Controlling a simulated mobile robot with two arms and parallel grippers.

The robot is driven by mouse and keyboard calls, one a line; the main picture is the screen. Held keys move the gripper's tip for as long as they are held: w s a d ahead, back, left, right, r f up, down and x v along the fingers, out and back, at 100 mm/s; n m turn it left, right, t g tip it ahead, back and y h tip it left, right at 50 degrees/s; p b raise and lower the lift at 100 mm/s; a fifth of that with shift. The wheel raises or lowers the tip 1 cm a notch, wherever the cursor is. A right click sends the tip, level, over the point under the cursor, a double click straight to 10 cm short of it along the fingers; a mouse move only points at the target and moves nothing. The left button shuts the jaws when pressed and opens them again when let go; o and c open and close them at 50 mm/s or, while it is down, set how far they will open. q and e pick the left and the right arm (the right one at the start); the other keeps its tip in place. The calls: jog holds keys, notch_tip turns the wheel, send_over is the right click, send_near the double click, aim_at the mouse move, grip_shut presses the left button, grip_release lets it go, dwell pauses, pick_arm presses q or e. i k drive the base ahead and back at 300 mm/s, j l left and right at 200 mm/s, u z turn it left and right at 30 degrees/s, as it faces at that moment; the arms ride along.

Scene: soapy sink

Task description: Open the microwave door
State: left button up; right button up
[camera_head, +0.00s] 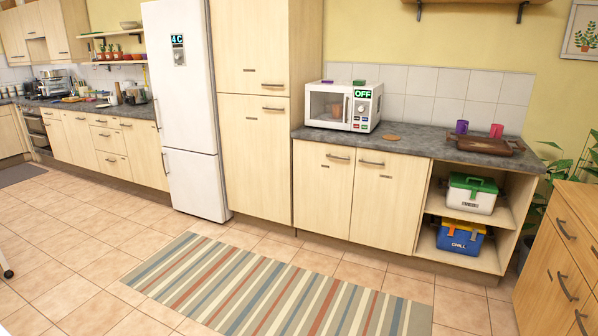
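A white microwave (343,106) stands on the dark stone counter, right of the tall cabinet. Its door (326,106) is shut, with a dark window and a light vertical handle at the door's right side. A brownish cup-like thing shows dimly through the window. A green "OFF" display sits at the upper right of its front, above a control panel. Small purple and green items lie on its top. Neither of my grippers is in view.
The counter (405,141) holds a round brown coaster, a wooden tray (484,145) and two cups. A striped rug (270,292) lies on the open tiled floor before the cabinets. A wooden drawer unit (562,262) stands at the right; a white fridge (190,110) stands left.

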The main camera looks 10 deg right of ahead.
aim_at(346, 125)
jog(key=i+l+z, duration=0.25)
jog(key=i, duration=0.7)
jog(key=i+z, duration=0.3)
jog(key=i, duration=0.65)
